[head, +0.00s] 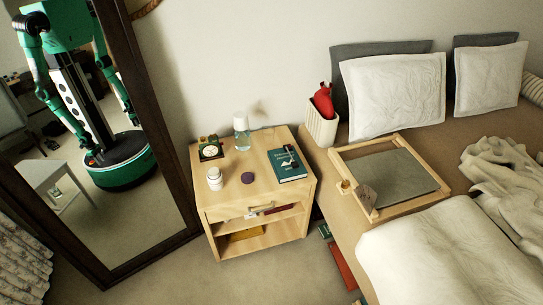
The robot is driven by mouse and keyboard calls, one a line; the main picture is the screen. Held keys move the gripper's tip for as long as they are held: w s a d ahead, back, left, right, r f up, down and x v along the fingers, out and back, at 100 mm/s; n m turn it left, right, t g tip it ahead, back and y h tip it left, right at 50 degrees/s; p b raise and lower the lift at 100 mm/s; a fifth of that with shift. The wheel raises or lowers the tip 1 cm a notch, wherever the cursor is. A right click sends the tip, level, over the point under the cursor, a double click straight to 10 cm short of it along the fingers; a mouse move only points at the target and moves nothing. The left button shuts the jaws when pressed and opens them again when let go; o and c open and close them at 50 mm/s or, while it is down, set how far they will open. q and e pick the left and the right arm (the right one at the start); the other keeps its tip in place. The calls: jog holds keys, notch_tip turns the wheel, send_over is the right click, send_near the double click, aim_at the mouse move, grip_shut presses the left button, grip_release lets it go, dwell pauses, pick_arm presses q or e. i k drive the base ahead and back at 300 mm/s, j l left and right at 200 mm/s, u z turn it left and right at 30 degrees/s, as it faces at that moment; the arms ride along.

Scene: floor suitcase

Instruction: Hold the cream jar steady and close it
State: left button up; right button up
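A small white cream jar (214,178) stands upright on the left front part of the wooden nightstand top (230,197). A dark purple round lid (248,177) lies on the nightstand to the right of the jar, apart from it. The jar's top is too small to make out clearly. Neither of my grippers shows directly in the head view; a green and white robot with its arms hanging appears only in the mirror, with its grippers too small to read.
A small clock (210,150), a clear bottle (241,131) and a teal book (287,164) with a dark object on it stand along the nightstand's back and right. A tall mirror (88,180) leans at left. The bed with a wooden tray (375,213) is at right.

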aim_at(215, 178)
jog(key=i+j+z, duration=0.25)
jog(key=i+j, duration=0.2)
jog(key=j, duration=0.2)
jog(key=i+j+z, duration=0.15)
jog(key=j, duration=0.2)
jog(key=i, duration=0.05)
